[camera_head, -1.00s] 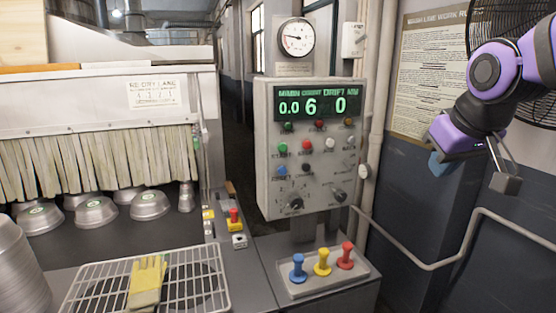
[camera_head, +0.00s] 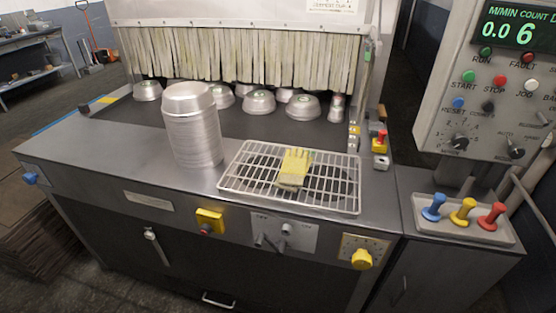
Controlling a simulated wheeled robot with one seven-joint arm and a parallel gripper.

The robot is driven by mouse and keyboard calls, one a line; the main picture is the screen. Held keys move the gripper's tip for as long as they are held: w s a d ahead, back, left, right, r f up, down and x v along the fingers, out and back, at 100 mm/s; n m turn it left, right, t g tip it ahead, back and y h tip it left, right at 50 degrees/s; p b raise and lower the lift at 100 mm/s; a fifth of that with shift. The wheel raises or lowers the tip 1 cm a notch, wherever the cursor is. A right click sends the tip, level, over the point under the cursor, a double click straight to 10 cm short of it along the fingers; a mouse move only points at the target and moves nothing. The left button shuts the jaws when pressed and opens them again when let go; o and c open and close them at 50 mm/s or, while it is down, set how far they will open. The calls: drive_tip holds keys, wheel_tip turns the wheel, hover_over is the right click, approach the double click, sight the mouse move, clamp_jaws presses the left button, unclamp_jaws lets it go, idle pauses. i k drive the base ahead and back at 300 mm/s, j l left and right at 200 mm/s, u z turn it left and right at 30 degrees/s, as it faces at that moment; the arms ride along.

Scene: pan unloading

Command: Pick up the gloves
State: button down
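The yellow gloves (camera_head: 294,168) lie on a white wire rack (camera_head: 238,182) on the metal counter. They look like a small flat stack, with fingers toward the back and cuffs toward the front. Nothing covers them from above. My gripper is not in the present view, so I cannot see where it is relative to the gloves.
A tall stack of metal pans (camera_head: 193,130) stands just left of the rack. More upturned pans (camera_head: 259,102) sit behind, under a strip curtain (camera_head: 230,55). A control panel (camera_head: 490,105) and a tray of coloured levers (camera_head: 460,222) are on the right. The counter's left part is clear.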

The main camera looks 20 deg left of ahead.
sight(294, 170)
drive_tip(key=u, duration=1.05)
drive_tip(key=i+z, duration=0.2)
drive_tip(key=i, duration=0.2)
drive_tip(key=i+j+z, duration=0.15)
drive_tip(key=i, duration=0.25)
